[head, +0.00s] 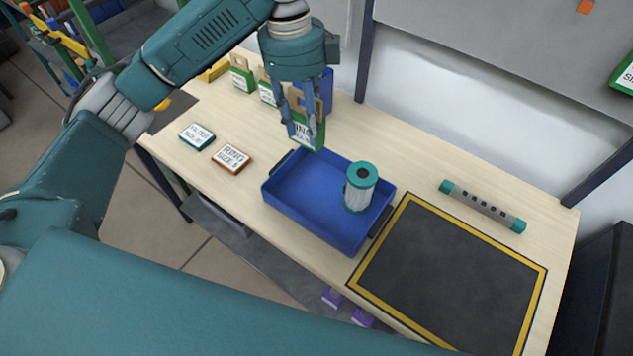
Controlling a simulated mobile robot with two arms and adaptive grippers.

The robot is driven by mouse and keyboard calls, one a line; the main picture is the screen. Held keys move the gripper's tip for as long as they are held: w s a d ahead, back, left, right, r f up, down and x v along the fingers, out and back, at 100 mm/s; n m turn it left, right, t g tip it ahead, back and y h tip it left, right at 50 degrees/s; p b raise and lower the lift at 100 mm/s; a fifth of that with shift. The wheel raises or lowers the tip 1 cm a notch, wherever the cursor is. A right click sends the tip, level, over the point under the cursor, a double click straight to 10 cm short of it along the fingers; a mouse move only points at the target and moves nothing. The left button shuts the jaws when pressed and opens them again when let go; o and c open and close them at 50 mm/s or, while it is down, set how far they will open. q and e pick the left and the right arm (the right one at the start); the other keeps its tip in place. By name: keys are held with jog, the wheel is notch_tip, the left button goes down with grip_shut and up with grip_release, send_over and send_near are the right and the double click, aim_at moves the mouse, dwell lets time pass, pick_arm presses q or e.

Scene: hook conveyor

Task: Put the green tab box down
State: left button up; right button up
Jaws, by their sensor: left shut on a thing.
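My left gripper (299,112) points down above the far left end of the blue tray. It is shut on the green tab box (309,133), a green box with a white label, only partly readable. The fingers hide part of it. The box appears to hang above the tray's far edge; I cannot tell the exact gap. The blue tray (300,222) has dark handles and holds a white and teal cylinder (361,187) standing upright at its right end. My right gripper is not in view.
Two label cards, one teal (197,136) and one orange (231,158), lie left of the tray. Green tab boxes (242,78) and a blue bin (327,92) stand at the back. A black mat (450,270) and a grey-teal tube (482,206) lie to the right.

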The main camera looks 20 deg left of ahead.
pick_arm(q)
notch_tip(320, 180, down, 16)
jog(key=p, duration=0.3)
jog(key=shift+r, duration=0.1)
jog(key=shift+f, duration=0.6)
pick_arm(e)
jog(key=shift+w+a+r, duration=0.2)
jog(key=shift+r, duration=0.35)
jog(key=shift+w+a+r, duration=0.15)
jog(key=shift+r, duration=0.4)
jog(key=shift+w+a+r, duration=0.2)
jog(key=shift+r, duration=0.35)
pick_arm(q)
jog(key=shift+f, duration=0.15)
jog(key=o, duration=1.3)
